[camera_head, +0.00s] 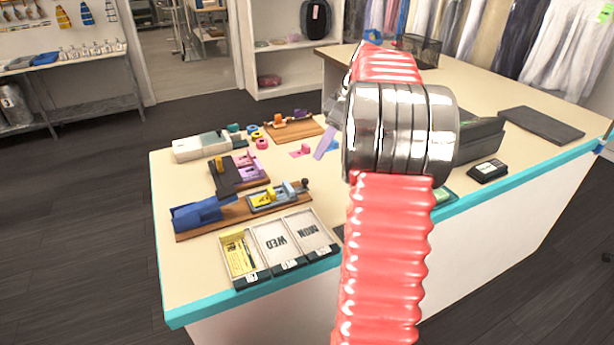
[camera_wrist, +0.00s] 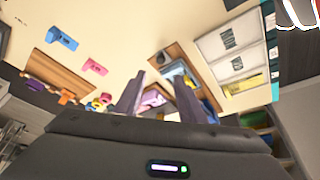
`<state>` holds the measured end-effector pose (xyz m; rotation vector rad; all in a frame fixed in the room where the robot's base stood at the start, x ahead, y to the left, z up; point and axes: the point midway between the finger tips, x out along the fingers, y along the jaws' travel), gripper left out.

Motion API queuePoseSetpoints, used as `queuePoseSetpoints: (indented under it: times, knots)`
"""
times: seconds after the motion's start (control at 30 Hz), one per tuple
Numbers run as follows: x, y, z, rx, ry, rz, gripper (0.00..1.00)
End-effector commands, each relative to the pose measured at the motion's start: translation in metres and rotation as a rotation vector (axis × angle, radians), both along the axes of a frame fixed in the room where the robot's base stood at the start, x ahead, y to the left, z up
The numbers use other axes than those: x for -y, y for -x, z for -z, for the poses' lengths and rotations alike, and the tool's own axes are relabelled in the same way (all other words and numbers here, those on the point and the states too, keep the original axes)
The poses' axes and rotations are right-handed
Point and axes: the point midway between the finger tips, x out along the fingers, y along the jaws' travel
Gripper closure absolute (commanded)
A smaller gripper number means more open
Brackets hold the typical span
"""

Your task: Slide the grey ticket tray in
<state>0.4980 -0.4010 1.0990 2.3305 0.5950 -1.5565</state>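A pale grey tray (camera_head: 253,233) with three compartments lies at the counter's front edge. Two compartments show WED and MON, and the left one holds yellow tickets (camera_head: 239,254). The tray (camera_wrist: 207,68) also shows at the upper right in the wrist view. I cannot tell whether this is the grey ticket tray or whether a part of it slides. My gripper (camera_wrist: 160,80) is open and empty, with its two fingers apart above the counter. In the head view my arm hides most of the gripper.
A wooden board with a blue block (camera_head: 202,213) and a yellow-and-blue device (camera_head: 278,196) lies behind the tray. A dark-and-pink device (camera_head: 237,175), a pale grey box (camera_head: 201,147) and small coloured pieces stand farther back. A black card reader (camera_head: 488,171) is at the right.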

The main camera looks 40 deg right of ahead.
Motion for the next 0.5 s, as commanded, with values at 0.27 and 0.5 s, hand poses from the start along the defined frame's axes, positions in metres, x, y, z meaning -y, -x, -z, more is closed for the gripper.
queuePoseSetpoints:
  times: [0.27, 0.5]
  knots:
    - [-0.008, -0.013, 0.038, -0.002, -0.002, -0.002, 0.64]
    - [-0.015, -0.026, 0.073, -0.002, -0.002, -0.001, 0.64]
